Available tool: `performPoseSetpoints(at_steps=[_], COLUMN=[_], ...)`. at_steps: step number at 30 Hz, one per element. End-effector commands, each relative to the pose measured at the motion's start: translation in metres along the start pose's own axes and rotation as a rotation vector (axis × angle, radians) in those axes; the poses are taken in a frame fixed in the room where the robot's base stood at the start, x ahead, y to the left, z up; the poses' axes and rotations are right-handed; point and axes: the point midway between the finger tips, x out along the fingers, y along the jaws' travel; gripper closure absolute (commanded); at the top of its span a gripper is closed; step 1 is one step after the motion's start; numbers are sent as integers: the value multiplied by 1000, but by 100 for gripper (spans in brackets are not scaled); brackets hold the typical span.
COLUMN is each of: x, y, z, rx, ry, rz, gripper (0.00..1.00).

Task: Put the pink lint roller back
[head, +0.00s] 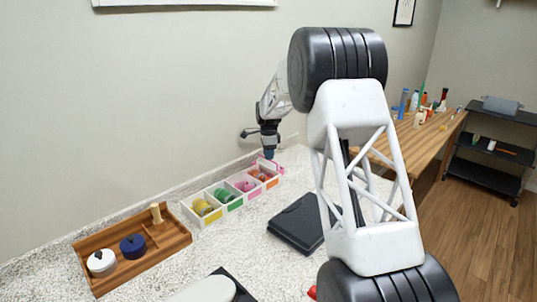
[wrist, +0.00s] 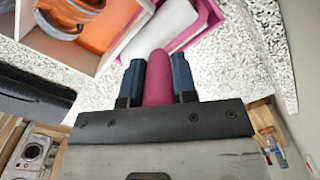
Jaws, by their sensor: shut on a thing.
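My gripper (head: 269,155) is at the far right end of the row of white bins, pointing down, in the head view. In the wrist view my gripper (wrist: 158,70) has its two dark blue fingers shut on the pink handle of the lint roller (wrist: 157,82). A white roll-like part and a pink edge show just beyond the fingertips; I cannot tell whether they belong to the roller or to a holder. In the head view a small pink shape (head: 274,167) shows just below the fingers, by the orange bin. Contact with the counter or bins cannot be told.
The white bins (head: 205,221) hold yellow, green, pink and orange items. A wooden tray (head: 107,284) with white and navy round things lies at left. A black flat case (head: 297,222) lies right of the bins. Speckled counter is bare between them. The wall runs close behind.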

Motion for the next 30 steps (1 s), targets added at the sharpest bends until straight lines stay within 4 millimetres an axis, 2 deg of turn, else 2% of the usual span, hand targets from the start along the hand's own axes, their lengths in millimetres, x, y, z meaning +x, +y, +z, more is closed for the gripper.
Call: performPoseSetpoints(at_steps=[11,12,16,30], x=[3,3,3,-3], y=[0,0,0,0], z=[0,0,0,0], rx=[0,0,0,0], ry=[0,0,0,0], rz=[0,0,0,-1], gripper=[100,69,50,48])
